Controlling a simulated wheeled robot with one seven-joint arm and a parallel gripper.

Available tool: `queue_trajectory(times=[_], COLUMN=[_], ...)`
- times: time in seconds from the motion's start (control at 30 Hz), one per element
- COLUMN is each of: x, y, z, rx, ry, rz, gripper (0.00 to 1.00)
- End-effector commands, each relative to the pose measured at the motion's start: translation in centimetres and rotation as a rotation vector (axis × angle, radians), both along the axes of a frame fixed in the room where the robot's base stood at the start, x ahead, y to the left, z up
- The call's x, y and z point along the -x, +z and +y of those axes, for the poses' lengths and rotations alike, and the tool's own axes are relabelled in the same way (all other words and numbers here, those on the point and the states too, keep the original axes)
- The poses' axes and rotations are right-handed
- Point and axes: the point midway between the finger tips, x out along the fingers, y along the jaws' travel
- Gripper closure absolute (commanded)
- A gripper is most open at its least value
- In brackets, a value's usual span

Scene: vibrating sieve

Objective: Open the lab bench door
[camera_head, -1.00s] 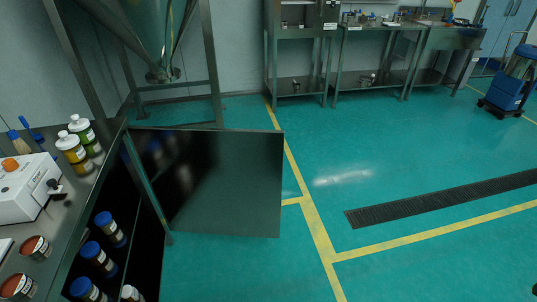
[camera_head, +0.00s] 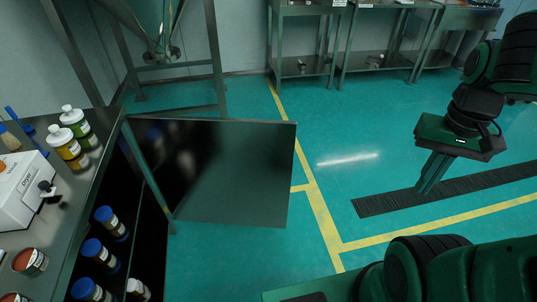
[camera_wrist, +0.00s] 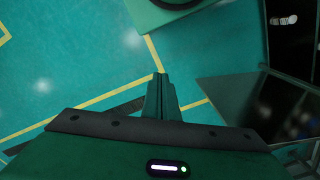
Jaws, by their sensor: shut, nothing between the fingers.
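The lab bench door (camera_head: 235,175) is a dark metal panel hinged at the bench's far front edge. It stands swung wide open, and the bench's dark inside with several blue-capped bottles (camera_head: 93,250) shows. The door is also at the right of the wrist view (camera_wrist: 245,100). My gripper (camera_head: 424,190) hangs over the floor to the right of the door, well apart from it. Its fingers are together and empty, pointing down; they also show in the wrist view (camera_wrist: 160,78).
The bench top (camera_head: 88,185) carries a white dryer (camera_head: 22,190) and bottles. A steel frame stands behind the door. Steel tables (camera_head: 305,68) line the back wall. The green floor between the door and my gripper is clear, with yellow lines and a dark drain grate (camera_head: 375,207).

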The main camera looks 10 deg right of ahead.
Motion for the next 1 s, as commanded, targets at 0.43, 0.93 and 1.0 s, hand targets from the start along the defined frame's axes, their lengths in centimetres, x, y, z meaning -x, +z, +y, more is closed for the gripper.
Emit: queue_trajectory(times=[0.43, 0.93, 1.0], x=[-0.7, -18.5, -21.0], y=[0.4, -4.1, -5.3], z=[0.3, 4.6, 6.4], rx=[0.035, 0.337, 0.364], ry=[-0.061, -0.590, -0.658], rz=[-0.001, -0.127, -0.178], gripper=[1.00, 1.00, 1.00])
